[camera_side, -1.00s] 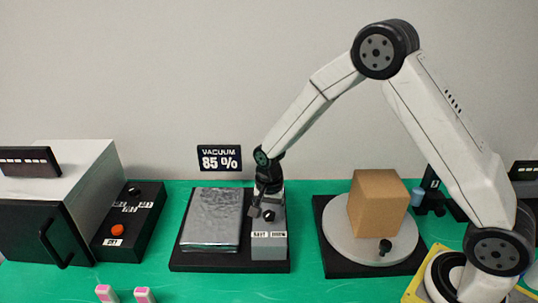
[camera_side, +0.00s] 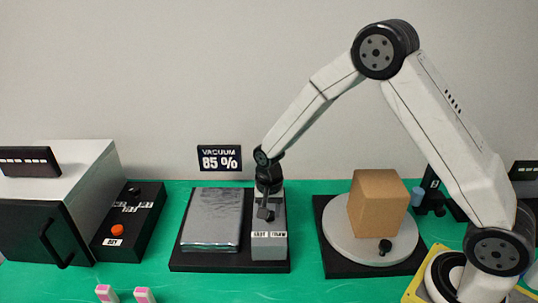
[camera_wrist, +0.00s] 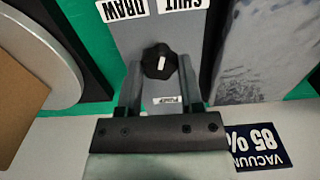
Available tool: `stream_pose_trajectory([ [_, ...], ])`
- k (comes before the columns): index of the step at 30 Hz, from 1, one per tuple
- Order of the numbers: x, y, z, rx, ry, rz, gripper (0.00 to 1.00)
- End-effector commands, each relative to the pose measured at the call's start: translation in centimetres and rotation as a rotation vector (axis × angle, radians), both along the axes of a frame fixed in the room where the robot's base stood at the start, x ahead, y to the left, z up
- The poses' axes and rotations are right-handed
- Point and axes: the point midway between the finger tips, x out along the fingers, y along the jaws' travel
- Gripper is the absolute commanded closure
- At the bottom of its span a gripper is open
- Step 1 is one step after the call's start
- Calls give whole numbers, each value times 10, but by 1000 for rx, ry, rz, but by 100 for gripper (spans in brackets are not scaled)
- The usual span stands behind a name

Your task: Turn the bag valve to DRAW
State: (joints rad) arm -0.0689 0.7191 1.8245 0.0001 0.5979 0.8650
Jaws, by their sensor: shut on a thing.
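The bag valve is a small black knob with a white mark (camera_wrist: 160,61) on a grey block (camera_side: 269,246). SHUT (camera_wrist: 182,4) and DRAW (camera_wrist: 122,8) labels lie beyond it in the wrist view, upside down there. I cannot tell for sure which label the mark points to. My gripper (camera_side: 266,216) is upright over the block and shut on the knob; in the wrist view the fingers (camera_wrist: 160,73) stand either side of it. In the side view my gripper mostly hides the knob. The silver bag (camera_side: 212,218) lies flat beside the block.
A sign (camera_side: 220,158) reads VACUUM 85 %. A cardboard box (camera_side: 379,203) stands on a round turntable (camera_side: 342,245) to the right. A black control box (camera_side: 128,220) with an orange button and a grey cabinet (camera_side: 80,170) stand left. Two pink-white pieces lie at the front.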

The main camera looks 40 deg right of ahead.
Motion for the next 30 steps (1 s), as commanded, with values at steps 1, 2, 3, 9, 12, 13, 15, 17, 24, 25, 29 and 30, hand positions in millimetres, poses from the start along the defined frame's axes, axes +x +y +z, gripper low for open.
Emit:
stream_pose_trajectory([
  [1, 0, 0, 0, 0, -1, 38, 100],
  [2, 0, 0, 0, 0, -1, 61, 100],
  [3, 1, 0, 0, 0, -1, 96, 100],
  [9, 1, 1, 0, -1, -1, 281, 100],
  [12, 1, 1, 0, -1, -1, 375, 100],
  [13, 1, 1, 0, 0, 0, 404, 100],
  [15, 1, 1, 0, 0, 0, 470, 100],
  [17, 1, 1, 0, 0, 0, 526, 100],
  [24, 1, 1, 0, 0, 0, 716, 100],
  [25, 1, 1, 0, 0, 0, 735, 100],
  [29, 1, 1, 0, 0, 0, 801, 100],
  [30, 1, 1, 0, 0, 0, 816, 100],
])
